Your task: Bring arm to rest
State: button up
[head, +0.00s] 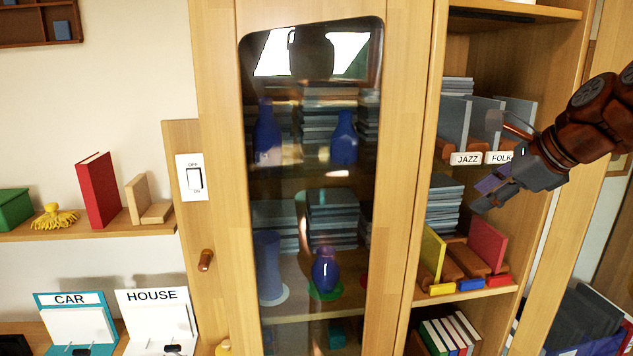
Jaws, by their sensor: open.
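My gripper (492,188) is at the right of the head view, at the end of my arm that reaches in from the right edge. It is open, with nothing seen between its fingers. It hangs in front of the open shelf unit (432,110), below the labels JAZZ (467,159) and FOLK (501,158). It is above the shelf with the yellow (432,254) and red (487,245) upright pieces. I cannot tell how far it is from the shelf edge.
A cabinet with a closed glass door (315,185) stands in the middle, with blue vases inside. A light switch (192,177) is to its left. A wall shelf (100,229) holds a red book (97,190). CAR (75,320) and HOUSE (155,318) stands are at lower left.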

jog(key=s+a+f+n+g+h, duration=0.1)
jog(key=s+a+f+n+g, duration=0.2)
jog(key=s+a+f+n, duration=0.4)
jog(key=s+a+f+n+g, duration=0.2)
jog(key=s+a+f+n, duration=0.25)
jog(key=f, duration=0.45)
jog(key=s+f+n+g+h, duration=0.1)
jog(key=s+f+n, duration=0.4)
jog(key=s, duration=0.5)
jog(key=s+f+n+g+h, duration=0.2)
jog(key=s+f+n, duration=0.4)
jog(key=s+f, duration=0.3)
jog(key=shift+s+d+f+g, duration=0.15)
jog(key=shift+s+g, duration=0.55)
jog(key=shift+s, duration=0.15)
